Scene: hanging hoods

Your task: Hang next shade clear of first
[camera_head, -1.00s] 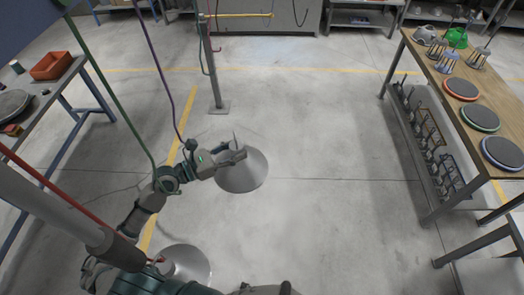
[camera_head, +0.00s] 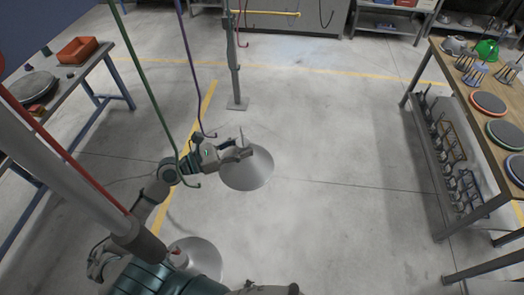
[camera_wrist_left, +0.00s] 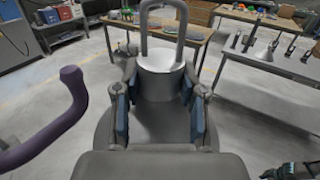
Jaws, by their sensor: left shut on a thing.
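A grey cone-shaped shade (camera_head: 246,172) hangs from my left gripper (camera_head: 240,152), which is shut on its top. In the left wrist view the blue-padded fingers (camera_wrist_left: 160,110) stand either side of the shade's pale neck (camera_wrist_left: 160,84), and a grey loop (camera_wrist_left: 163,22) rises above it. A purple hook (camera_head: 208,134) hangs just left of the gripper, apart from the loop; it also shows in the wrist view (camera_wrist_left: 65,120). A green hook (camera_head: 190,184) hangs beside my left wrist. Another shade (camera_head: 200,260) is at the bottom, by the red line. My right gripper is not seen.
A wooden bench (camera_head: 460,85) on the right carries round pads and lamp frames. A table (camera_head: 70,80) on the left holds an orange bin (camera_head: 77,50). A grey post (camera_head: 235,70) stands behind the gripper. The floor at centre right is clear.

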